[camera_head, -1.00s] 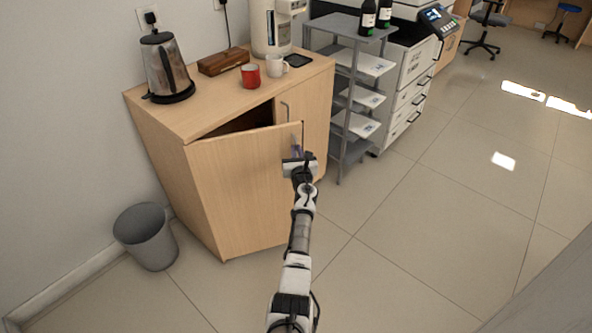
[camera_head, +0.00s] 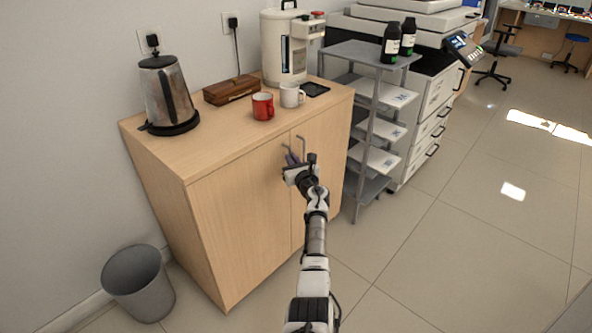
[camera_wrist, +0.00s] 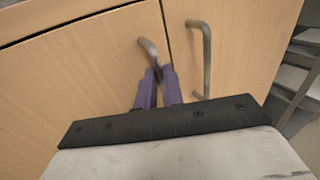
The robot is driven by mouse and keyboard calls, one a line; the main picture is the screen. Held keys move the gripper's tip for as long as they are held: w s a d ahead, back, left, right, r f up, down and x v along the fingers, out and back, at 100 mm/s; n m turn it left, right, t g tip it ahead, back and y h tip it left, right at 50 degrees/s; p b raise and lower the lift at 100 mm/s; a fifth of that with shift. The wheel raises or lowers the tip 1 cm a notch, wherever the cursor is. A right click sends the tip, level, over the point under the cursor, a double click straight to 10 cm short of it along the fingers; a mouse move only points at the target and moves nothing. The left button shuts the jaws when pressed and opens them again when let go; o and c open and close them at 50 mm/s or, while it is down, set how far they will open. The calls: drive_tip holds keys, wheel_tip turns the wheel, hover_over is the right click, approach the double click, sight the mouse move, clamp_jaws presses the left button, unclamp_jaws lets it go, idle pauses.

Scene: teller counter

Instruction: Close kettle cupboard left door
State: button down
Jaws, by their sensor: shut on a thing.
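The kettle cupboard (camera_head: 160,225) is light wood, with a kettle (camera_head: 167,92) on its top at the left. Its left door (camera_head: 238,225) lies flush, or very nearly so, with the cupboard front, beside the right door (camera_head: 322,150). My gripper (camera_head: 292,165) is at the upper right of the left door. In the wrist view its purple fingers (camera_wrist: 157,88) are shut on the left door's handle (camera_wrist: 149,48), covering its lower part. The right door's handle (camera_wrist: 206,55) stands free just to the right. A thin dark gap shows along the left door's top edge.
A grey shelf rack (camera_head: 368,130) stands close on the cupboard's right, with a printer (camera_head: 432,90) beyond. A grey bin (camera_head: 138,283) stands on the floor at the left. Mugs (camera_head: 263,106) and a wooden box (camera_head: 231,90) are on the cupboard top. The floor at right is clear.

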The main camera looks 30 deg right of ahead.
drive_tip(key=shift+w+d+r, duration=0.2)
drive_tip(key=shift+w+d, duration=0.05)
idle(0.3)
drive_tip(key=c, duration=1.5)
unclamp_jaws()
drive_tip(key=shift+w+d+f, duration=0.1)
drive_tip(key=shift+d, duration=0.05)
drive_tip(key=shift+c, duration=0.2)
drive_tip(key=s+a+p, duration=0.1)
drive_tip(key=s+p, duration=0.2)
drive_tip(key=s, duration=1)
drive_tip(key=shift+s+a+p, duration=0.3)
drive_tip(key=shift+s+a, duration=0.05)
drive_tip(key=shift+a, duration=0.05)
